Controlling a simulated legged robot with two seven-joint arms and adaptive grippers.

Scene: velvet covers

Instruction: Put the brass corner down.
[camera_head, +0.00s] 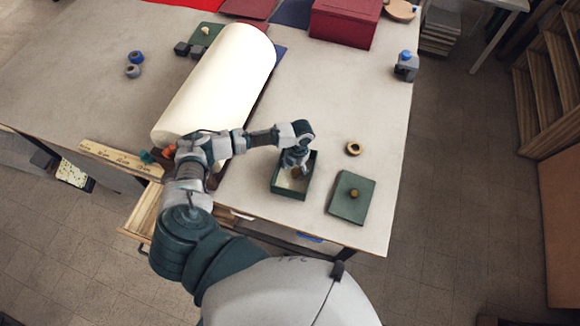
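My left gripper (295,164) points down into an open green box (288,194) near the front edge of the table. A small brass-brown spot shows at its fingertips. It may be the brass corner, but it is too small to tell. I cannot tell whether the fingers are shut on it or apart around it. The box has a pale inside, and the gripper hides part of it. My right gripper is not in view.
A green lid (350,207) with a brass knob lies right of the box. A brass ring (353,148) lies behind the lid. A large cream roll (215,85) and a wooden ruler (115,156) lie left. A dark red box (345,20) stands at the back. The table's right side is mostly clear.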

